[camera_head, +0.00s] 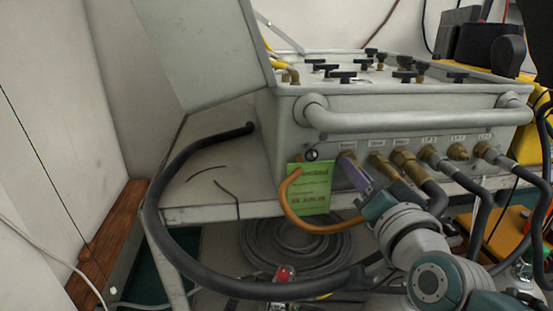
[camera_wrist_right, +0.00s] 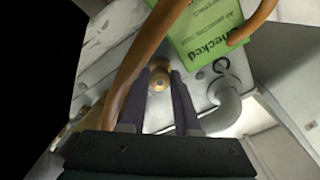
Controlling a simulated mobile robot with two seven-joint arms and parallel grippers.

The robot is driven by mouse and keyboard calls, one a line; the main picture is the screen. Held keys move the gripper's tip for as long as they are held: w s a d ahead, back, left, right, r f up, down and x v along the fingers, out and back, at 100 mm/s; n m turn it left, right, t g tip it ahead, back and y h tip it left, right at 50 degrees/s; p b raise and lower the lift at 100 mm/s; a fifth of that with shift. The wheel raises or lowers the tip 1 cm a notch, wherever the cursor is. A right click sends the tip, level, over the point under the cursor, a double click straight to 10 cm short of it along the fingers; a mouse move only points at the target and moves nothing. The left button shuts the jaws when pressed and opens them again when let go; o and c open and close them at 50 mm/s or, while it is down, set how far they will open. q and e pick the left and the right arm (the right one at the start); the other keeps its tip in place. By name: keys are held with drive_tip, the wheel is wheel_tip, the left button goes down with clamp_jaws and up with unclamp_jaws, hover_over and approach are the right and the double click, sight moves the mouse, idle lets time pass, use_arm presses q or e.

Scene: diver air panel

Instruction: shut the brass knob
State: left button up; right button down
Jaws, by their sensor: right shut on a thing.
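The brass knob (camera_wrist_right: 158,82) shows as a round brass end between my fingers in the right wrist view. In the head view the brass knob (camera_head: 346,155) is the leftmost fitting on the front of the grey panel box (camera_head: 290,120), mostly hidden by my fingers. My right gripper (camera_head: 352,168) reaches up from the lower right with its purple fingers at the knob. In the right wrist view the fingers of my right gripper (camera_wrist_right: 160,74) lie on either side of the knob and are shut on it. My left gripper is not in view.
A green tag (camera_head: 310,187) and an orange hose (camera_head: 292,203) hang close left of my right gripper. Brass fittings with dark hoses (camera_head: 430,190) sit close on its right. A grey tube handle (camera_head: 410,118) runs above. A thick black hose (camera_head: 165,225) loops at left.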

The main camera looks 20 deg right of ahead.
drive_tip(key=shift+m, duration=0.6)
drive_tip(key=c, duration=0.9)
unclamp_jaws()
drive_tip(key=shift+p+v, duration=0.75)
drive_tip(key=shift+v, duration=4.2)
drive_tip(key=shift+d, duration=0.1)
